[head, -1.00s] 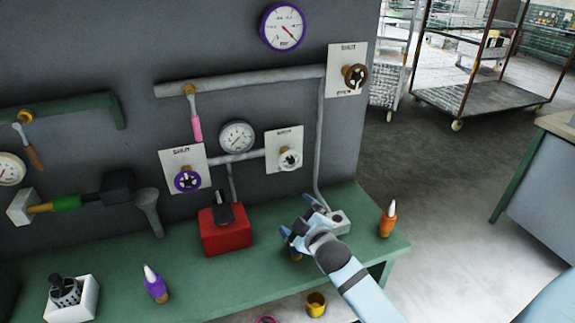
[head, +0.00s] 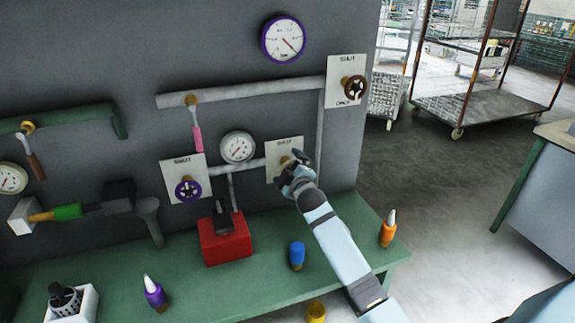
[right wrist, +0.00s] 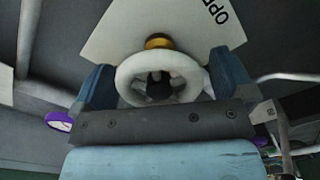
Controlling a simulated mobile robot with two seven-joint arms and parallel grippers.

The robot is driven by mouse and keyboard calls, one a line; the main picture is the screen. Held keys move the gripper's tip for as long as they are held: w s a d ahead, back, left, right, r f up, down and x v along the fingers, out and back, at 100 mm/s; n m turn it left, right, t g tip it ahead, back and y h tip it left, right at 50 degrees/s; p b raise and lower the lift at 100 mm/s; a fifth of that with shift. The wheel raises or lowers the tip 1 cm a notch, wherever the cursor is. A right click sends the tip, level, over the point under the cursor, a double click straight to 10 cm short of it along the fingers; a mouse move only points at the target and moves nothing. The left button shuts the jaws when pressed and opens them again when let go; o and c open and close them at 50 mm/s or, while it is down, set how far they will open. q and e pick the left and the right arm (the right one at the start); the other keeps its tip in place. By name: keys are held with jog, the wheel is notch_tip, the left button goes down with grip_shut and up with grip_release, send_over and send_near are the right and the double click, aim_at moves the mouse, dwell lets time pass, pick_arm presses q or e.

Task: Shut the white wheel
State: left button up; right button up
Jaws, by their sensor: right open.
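The white wheel (right wrist: 158,78) sits on a brass stem in front of a white plate (head: 284,146) on the grey wall. In the head view my right gripper (head: 294,165) is in front of the wheel and hides nearly all of it. In the right wrist view my open right gripper (right wrist: 160,88) has one blue finger on each side of the wheel, with the rim between them. I cannot tell whether the fingers touch the rim. Part of the word "OPEN" shows on the plate beside the wheel. My left gripper is not in view.
A purple wheel (head: 188,189) is to the left and a brown wheel (head: 353,87) to the upper right. A gauge (head: 237,147) is close by on the left. On the green bench (head: 262,275) below stand a red box (head: 224,243) and a blue bottle (head: 297,256).

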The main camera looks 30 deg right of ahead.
jog(key=shift+w+d, duration=0.15)
jog(key=shift+w, duration=0.5)
jog(key=c, duration=0.9)
